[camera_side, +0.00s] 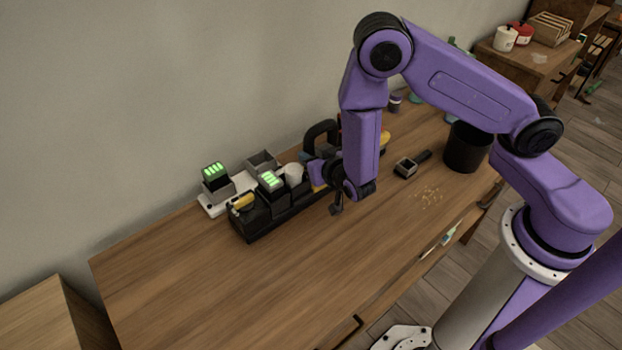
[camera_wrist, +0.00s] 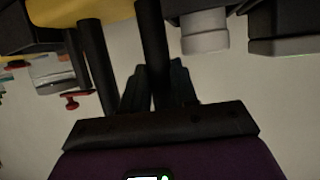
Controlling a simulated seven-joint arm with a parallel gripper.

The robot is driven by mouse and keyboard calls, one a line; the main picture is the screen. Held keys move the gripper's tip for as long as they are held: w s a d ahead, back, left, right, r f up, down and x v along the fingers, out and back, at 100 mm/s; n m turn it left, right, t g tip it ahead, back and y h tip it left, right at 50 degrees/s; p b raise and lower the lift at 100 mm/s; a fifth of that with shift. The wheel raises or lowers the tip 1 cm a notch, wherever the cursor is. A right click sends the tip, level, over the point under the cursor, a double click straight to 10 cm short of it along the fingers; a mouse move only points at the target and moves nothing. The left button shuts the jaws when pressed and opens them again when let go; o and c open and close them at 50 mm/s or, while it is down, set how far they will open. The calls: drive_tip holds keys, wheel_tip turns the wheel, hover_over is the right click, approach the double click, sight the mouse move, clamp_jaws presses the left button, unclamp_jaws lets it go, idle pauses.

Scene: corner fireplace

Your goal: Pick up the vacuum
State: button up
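I cannot tell for certain which thing is the vacuum. A dark tool with a looped handle (camera_side: 320,132) stands at the rack near the wall, partly behind my arm. A small black tool with a square, light-rimmed end (camera_side: 405,167) lies on the table to the right of my arm. My gripper (camera_side: 337,205) is low beside the right end of the rack, partly hidden. In the wrist view, its two dark fingers (camera_wrist: 123,40) stand apart with nothing clearly held. A yellow part (camera_wrist: 75,12) shows beyond the fingertips; contact cannot be told.
A black rack (camera_side: 262,228) holds several tools and a green-lit battery. A white charger (camera_side: 215,208) with another green-lit battery is behind it. A black bin (camera_side: 466,148) stands at the right. Crumbs (camera_side: 428,195) lie nearby. The table's front left (camera_side: 190,285) is clear.

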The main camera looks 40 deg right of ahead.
clamp_jaws()
idle(1.1)
drive_tip(key=shift+r, duration=0.15)
